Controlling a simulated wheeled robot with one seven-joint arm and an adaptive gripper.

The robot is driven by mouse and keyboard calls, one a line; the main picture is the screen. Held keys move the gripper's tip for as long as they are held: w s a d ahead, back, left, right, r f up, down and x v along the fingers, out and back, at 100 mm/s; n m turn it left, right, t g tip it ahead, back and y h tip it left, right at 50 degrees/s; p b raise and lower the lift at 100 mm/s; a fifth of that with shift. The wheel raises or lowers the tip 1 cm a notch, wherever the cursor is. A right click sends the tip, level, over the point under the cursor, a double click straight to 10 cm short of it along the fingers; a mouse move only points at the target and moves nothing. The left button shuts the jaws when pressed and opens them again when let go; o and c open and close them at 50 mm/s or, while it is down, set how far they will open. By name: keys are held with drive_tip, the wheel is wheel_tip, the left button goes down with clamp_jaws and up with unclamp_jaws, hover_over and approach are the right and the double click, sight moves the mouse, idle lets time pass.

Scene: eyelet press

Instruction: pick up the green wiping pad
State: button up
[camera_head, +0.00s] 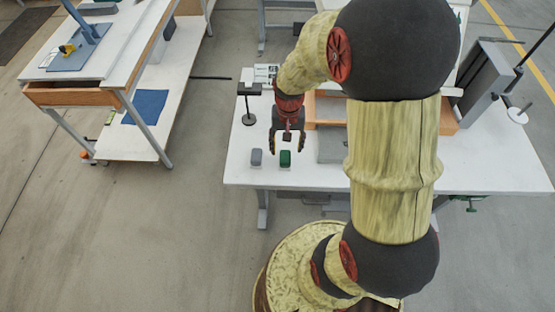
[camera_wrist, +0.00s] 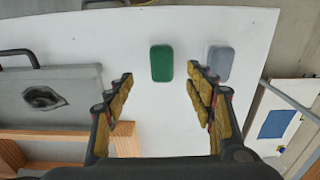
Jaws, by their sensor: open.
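The green wiping pad (camera_head: 285,158) lies on the white table near its front edge. In the wrist view the green pad (camera_wrist: 161,63) lies ahead of the fingertips, between their lines. A grey pad (camera_head: 256,157) lies just left of it in the head view, and right of it in the wrist view (camera_wrist: 218,63). My gripper (camera_head: 287,148) is open and empty, pointing down over the table close to the green pad. In the wrist view my gripper's fingers (camera_wrist: 159,75) are spread wide, and the right finger's tip overlaps the near side of the grey pad in the picture.
Bare table surrounds the two pads. A workbench (camera_head: 120,60) stands apart at the left.

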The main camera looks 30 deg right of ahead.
sight(286, 157)
wheel_tip(286, 157, down, 2)
drive_tip(key=shift+w+a+f+b, duration=0.1)
drive_tip(key=shift+a+b, duration=0.05)
drive_tip(key=shift+b, duration=0.15)
wheel_tip(286, 157, down, 5)
drive_tip(key=shift+f+b, duration=0.1)
drive_tip(key=shift+b, duration=1.15)
drive_tip(key=shift+c, duration=0.4)
drive_tip(key=c, duration=1.1)
drive_tip(key=shift+c, duration=0.7)
